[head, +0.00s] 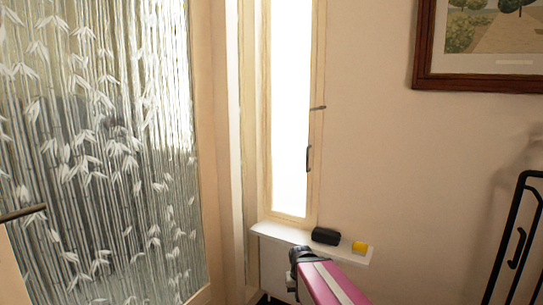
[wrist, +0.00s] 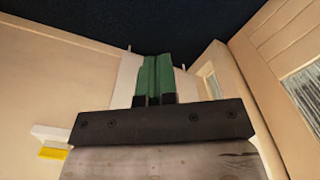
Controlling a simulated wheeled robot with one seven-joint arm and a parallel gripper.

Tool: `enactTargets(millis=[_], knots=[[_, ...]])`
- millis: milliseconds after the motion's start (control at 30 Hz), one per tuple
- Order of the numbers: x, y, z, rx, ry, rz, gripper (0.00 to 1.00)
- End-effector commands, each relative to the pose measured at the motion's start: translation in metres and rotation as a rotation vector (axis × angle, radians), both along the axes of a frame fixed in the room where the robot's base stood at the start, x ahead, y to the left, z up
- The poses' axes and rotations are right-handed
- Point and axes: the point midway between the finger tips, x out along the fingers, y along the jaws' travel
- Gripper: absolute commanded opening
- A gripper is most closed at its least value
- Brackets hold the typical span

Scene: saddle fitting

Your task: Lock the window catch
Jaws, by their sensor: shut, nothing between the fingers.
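The tall narrow window stands near the middle of the head view, with a pale wooden frame (head: 313,190) and bright glass. A small dark catch lever (head: 318,107) sticks out roughly level on its right side. A dark upright handle (head: 308,158) is below it on the same side. My gripper (wrist: 155,75) shows in the wrist view as two green fingers, shut together and empty. The fingers touch nothing that I can make out. The catch cannot be made out in the wrist view. In the head view my pink arm is low, below the sill, and the fingers cannot be made out.
A white sill (head: 275,232) juts out under the window, bearing a black case (head: 325,236) and a yellow block (head: 359,247). A patterned glass door (head: 100,150) is at left. A framed picture (head: 480,83) and a black metal frame (head: 517,245) are at right. The wall beside the catch is bare.

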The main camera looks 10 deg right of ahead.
Motion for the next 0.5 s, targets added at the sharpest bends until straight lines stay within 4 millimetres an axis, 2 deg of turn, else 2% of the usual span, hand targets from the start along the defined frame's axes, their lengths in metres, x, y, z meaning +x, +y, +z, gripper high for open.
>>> enactTargets(millis=[167, 367, 500], knots=[[0.054, -0.010, 0.032, 0.028, -0.043, -0.070, 0.00], [0.116, -0.027, 0.088, 0.074, -0.095, -0.168, 0.00], [0.156, -0.041, 0.132, 0.106, -0.131, -0.231, 0.00]])
